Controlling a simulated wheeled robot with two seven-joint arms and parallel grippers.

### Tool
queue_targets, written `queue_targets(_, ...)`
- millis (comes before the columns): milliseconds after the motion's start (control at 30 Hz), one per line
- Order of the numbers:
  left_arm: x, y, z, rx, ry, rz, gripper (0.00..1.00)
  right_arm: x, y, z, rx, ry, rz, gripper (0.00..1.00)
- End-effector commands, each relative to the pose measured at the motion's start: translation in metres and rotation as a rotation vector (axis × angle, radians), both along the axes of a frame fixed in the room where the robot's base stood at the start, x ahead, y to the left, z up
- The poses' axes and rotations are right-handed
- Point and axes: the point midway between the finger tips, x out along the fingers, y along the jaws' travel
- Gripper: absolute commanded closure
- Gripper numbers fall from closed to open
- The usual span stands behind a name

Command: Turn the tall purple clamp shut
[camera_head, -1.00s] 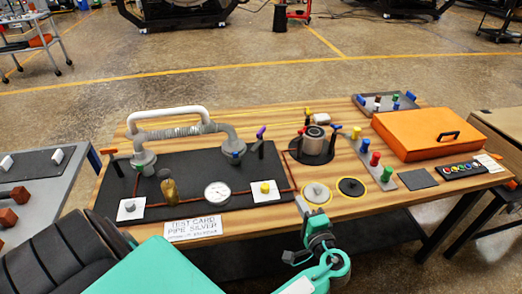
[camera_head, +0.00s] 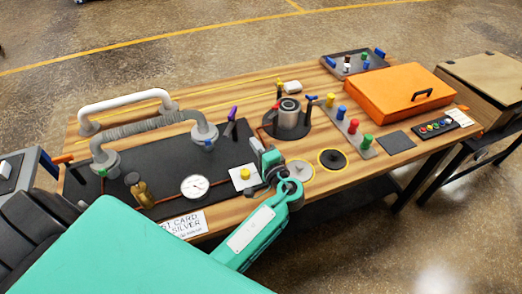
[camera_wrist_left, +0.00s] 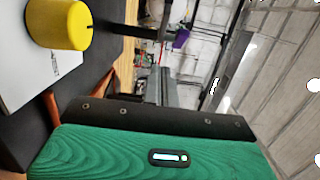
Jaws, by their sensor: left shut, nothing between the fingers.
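The tall purple clamp (camera_head: 233,113) stands on the dark mat's far right part, its purple handle tilted up on a dark post. A purple piece, likely the same clamp, shows small in the left wrist view (camera_wrist_left: 181,38). My left gripper (camera_head: 261,150) is shut and empty. In the head view it is right of and nearer than the clamp, beside the yellow knob (camera_head: 245,174), apart from the clamp. Its green body fills the bottom of the wrist view, and the knob is close at the upper left there. My right gripper is not in view.
A round pot on a dark disc (camera_head: 289,115) with upright clamps stands right of the purple clamp. A grey hose (camera_head: 150,125), a white pipe (camera_head: 125,98) and a gauge (camera_head: 195,187) lie left. An orange case (camera_head: 402,93) sits at right.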

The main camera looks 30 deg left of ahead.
Motion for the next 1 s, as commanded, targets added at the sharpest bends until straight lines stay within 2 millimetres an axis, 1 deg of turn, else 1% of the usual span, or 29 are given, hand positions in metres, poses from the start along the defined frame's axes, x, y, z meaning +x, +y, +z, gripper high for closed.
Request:
queue_targets(33,0.006,0.011,0.004,0.004,0.000,0.002,1.00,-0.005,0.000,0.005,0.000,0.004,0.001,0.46)
queue_targets(167,0.021,0.032,0.003,0.004,0.000,0.001,1.00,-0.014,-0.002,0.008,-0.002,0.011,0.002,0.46)
queue_targets(300,0.015,0.054,0.003,0.002,0.002,0.000,1.00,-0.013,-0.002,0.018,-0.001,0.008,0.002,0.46)
queue_targets(400,0.013,0.062,0.001,0.000,0.002,-0.001,1.00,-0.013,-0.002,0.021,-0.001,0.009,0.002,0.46)
queue_targets(567,0.011,0.069,0.000,-0.001,0.002,-0.001,1.00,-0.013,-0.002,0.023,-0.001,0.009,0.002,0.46)
queue_targets(1000,0.010,0.070,-0.001,0.000,0.001,-0.011,1.00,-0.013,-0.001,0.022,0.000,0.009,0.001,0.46)
